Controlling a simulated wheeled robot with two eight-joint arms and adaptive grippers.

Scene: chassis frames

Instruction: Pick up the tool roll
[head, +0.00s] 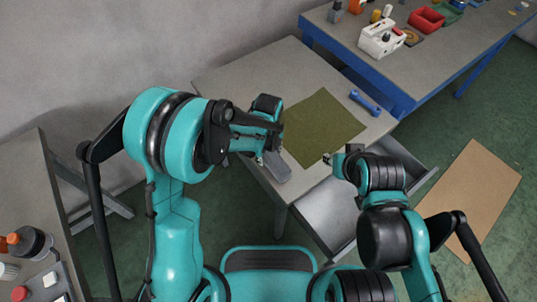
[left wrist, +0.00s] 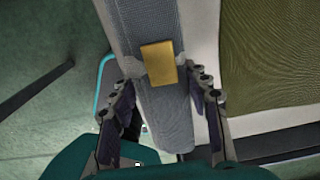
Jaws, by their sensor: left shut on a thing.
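The tool roll is a grey cloth bundle with a tan patch; in the left wrist view it (left wrist: 170,125) lies lengthwise between the fingers of my left gripper (left wrist: 163,82). In the head view the grey roll (head: 278,166) shows just below my left gripper (head: 264,156), at the table's near left edge. My left gripper is shut on the roll, and the arm hides part of it. My right gripper (head: 330,160) is over the table's near right side, away from the roll; its fingers are too small to judge.
An olive mat (head: 325,125) and a blue tool (head: 365,102) lie on the table (head: 250,80). A drawer (head: 325,215) stands open at the front. A blue bench (head: 440,60) with bins is behind right. Another bench (head: 25,190) is at left.

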